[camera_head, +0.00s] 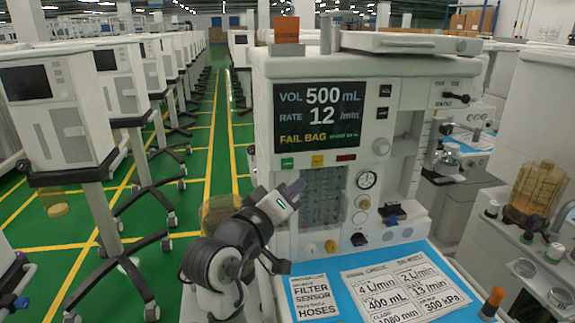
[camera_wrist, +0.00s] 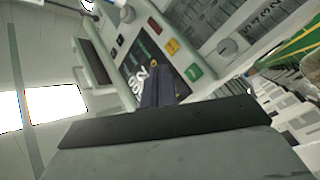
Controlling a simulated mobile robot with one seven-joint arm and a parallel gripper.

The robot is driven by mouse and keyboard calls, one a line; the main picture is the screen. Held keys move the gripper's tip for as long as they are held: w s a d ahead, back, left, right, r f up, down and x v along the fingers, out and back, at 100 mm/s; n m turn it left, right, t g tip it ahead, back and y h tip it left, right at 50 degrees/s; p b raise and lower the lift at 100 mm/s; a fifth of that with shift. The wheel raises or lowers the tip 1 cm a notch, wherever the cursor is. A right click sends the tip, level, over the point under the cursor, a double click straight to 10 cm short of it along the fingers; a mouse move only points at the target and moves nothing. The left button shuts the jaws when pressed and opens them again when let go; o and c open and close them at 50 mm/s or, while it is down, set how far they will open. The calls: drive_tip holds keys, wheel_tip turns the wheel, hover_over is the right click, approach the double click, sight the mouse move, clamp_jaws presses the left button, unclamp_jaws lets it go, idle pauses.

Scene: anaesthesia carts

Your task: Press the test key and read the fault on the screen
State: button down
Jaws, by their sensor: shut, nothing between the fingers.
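The cart's dark screen (camera_head: 319,118) reads "VOL 500 mL", "RATE 12 /min" and, in yellow, "FAIL BAG", with small green text beside it that I cannot read. The screen also shows turned on its side in the wrist view (camera_wrist: 143,62), partly behind my fingers. Below it sit a green key (camera_head: 287,163), a yellow key (camera_head: 317,160) and a red key (camera_head: 346,157); their labels are too small to read. My gripper (camera_head: 297,187) is shut and empty, in front of the panel below the green key. In the wrist view, its fingers (camera_wrist: 160,84) point toward the panel.
A blue worktop (camera_head: 440,262) below carries a "FILTER SENSOR HOSES" card (camera_head: 315,296) and a settings card (camera_head: 406,288). A gauge (camera_head: 366,179) and knobs are right of the gripper. More carts (camera_head: 62,110) line the left, beside a clear green aisle (camera_head: 220,140).

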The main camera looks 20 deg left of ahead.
sight(293, 163)
drive_tip(key=w+a, duration=0.3)
drive_tip(key=w, duration=0.2)
drive_tip(key=shift+w+a, duration=0.3)
drive_tip(key=shift+a, duration=0.05)
idle(1.8)
drive_tip(key=shift+w+a, duration=0.25)
drive_tip(key=shift+w, duration=0.05)
drive_tip(key=shift+w+a, duration=0.25)
drive_tip(key=shift+w, duration=0.15)
idle(0.7)
drive_tip(key=shift+s, duration=0.1)
drive_tip(key=shift+s+d, duration=0.5)
drive_tip(key=shift+s, duration=0.15)
drive_tip(key=s+d, duration=0.1)
drive_tip(key=s, duration=0.1)
drive_tip(key=s+d, duration=0.1)
drive_tip(key=s, duration=0.1)
drive_tip(key=shift+d+p, duration=0.4)
